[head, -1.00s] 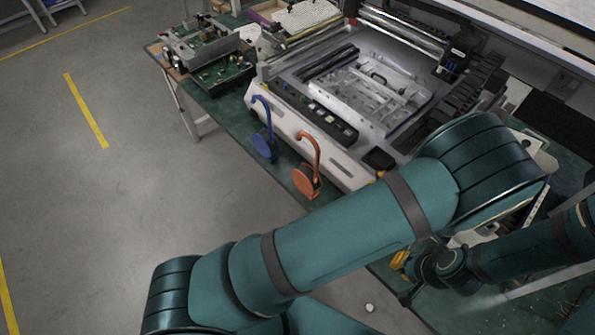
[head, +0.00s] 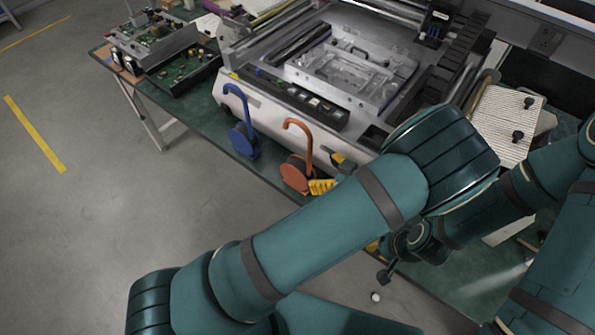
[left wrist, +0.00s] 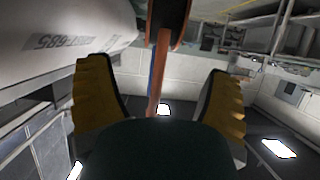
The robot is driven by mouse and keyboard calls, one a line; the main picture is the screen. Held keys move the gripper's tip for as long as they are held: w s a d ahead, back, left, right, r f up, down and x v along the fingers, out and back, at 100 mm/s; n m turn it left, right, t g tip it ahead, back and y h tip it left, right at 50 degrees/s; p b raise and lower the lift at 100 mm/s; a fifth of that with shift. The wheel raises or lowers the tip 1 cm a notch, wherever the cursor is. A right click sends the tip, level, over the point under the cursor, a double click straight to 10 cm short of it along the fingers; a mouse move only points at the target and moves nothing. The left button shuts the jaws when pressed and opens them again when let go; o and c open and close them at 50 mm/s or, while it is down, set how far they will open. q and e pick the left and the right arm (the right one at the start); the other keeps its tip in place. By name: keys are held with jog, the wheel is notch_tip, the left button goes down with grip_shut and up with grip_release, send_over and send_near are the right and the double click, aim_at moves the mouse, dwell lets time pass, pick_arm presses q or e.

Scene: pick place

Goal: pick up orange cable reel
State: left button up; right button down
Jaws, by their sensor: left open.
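The orange cable reel (head: 295,175) stands on the front edge of the green bench, with its hooked handle upright. The open yellow fingers of my left gripper (head: 322,176) are just to its right, partly overlapping the reel and partly hidden by my arm. In the left wrist view, the orange handle (left wrist: 157,75) runs between the two spread yellow fingers (left wrist: 160,88), apart from both. The reel's dark drum with its orange rim (left wrist: 165,22) is at the top. My right gripper (head: 380,262) is mostly hidden behind my left arm; its opening is unclear.
A blue cable reel (head: 243,138) stands left of the orange one. A large white machine (head: 290,125) is close behind both. Circuit boards (head: 185,75) lie at the back left. Open floor (head: 130,230) lies in front of the bench (head: 190,118).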

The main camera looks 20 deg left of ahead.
aim_at(307, 168)
pick_arm(q)
jog(key=x, duration=0.8)
jog(key=shift+s+f, duration=0.1)
jog(key=shift+f, duration=0.1)
grip_shut()
